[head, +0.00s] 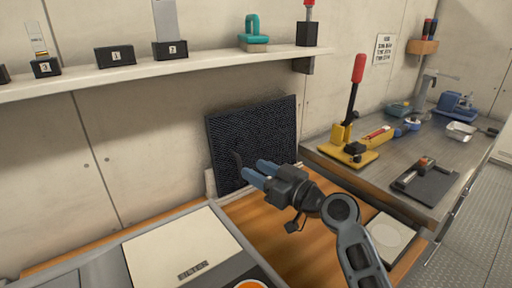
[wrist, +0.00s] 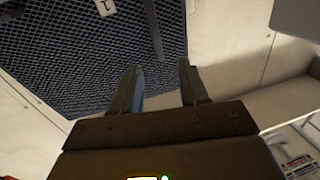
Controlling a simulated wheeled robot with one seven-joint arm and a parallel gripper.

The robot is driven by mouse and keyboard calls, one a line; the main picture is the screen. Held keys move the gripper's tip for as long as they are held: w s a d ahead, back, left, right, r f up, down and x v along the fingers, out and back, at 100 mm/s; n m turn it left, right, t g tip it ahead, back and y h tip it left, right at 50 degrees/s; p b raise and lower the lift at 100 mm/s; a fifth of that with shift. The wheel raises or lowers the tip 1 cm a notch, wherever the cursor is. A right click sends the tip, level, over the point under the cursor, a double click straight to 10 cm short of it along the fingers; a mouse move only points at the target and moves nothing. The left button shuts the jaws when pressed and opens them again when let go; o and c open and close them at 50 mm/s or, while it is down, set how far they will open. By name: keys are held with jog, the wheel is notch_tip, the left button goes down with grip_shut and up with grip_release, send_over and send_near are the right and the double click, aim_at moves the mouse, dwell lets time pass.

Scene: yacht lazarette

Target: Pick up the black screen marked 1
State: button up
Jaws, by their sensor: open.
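The black screen (head: 262,128) is a square mesh panel leaning upright against the wall at the back of the wooden counter. In the wrist view the screen (wrist: 85,55) fills the upper left, with a white tag marked 1 (wrist: 105,8) on it. A small dark curved piece shows on its face in the head view. My gripper (head: 256,170) is in front of the screen's lower part, open with nothing between its fingers. In the wrist view my gripper (wrist: 158,68) points past the screen's edge, with one finger overlapping the mesh; I cannot tell whether it touches.
A shelf (head: 190,68) above holds black blocks, one labelled 1 (head: 115,55), and a teal clamp (head: 253,32). A steel bench (head: 395,150) at right carries a yellow tool with a red lever (head: 355,85). A grey-framed pale panel (head: 185,250) lies at front left.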

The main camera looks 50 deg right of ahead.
jog(key=shift+w+d+f+p, duration=0.15)
jog(key=shift+w+p, duration=0.3)
jog(key=shift+w, duration=0.9)
jog(key=shift+w+d+f+p, duration=0.15)
jog(key=shift+w+p, duration=0.25)
jog(key=shift+w, duration=0.95)
grip_shut()
jog(key=shift+r, duration=0.1)
